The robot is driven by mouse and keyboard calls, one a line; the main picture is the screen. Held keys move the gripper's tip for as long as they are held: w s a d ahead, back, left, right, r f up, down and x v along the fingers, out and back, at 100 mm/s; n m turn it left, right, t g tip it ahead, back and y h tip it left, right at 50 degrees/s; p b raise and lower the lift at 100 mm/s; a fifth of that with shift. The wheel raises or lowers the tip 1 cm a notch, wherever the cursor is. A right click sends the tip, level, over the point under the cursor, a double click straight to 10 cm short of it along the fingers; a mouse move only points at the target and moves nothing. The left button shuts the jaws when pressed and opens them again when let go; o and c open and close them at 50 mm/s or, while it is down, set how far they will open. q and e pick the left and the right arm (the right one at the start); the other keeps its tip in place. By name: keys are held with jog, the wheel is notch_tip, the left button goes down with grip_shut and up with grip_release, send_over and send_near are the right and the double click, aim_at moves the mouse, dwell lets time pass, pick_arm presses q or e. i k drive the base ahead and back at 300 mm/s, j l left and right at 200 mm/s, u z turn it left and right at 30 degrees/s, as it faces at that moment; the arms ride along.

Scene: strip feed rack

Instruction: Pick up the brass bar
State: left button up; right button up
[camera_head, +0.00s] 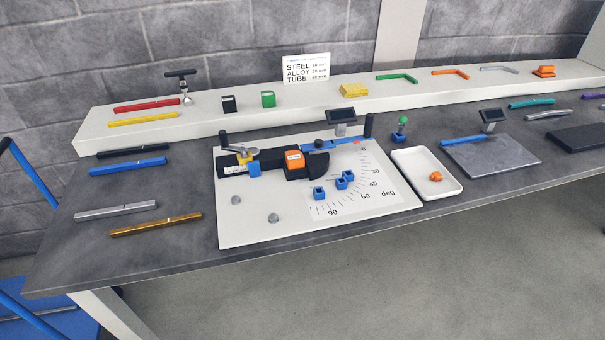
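The brass bar (156,225) lies flat on the dark worktop at the left, near the front edge. It is a long, straight, gold-brown bar, fully visible and slightly tilted up to the right. A silver bar (115,211) lies just behind it, apart from it. The white bending plate (245,225) starts just right of the brass bar's right end. Neither of my grippers shows in the head view, and nothing touches the brass bar.
Blue (120,166) and black (134,152) bars lie farther back on the left. A raised white shelf (215,113) runs along the back with red and yellow bars. A white tray (420,189) stands right of the plate. Worktop around the brass bar is clear.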

aim_at(142, 228)
jog(key=i+j+u, duration=0.1)
jog(key=u, duration=0.95)
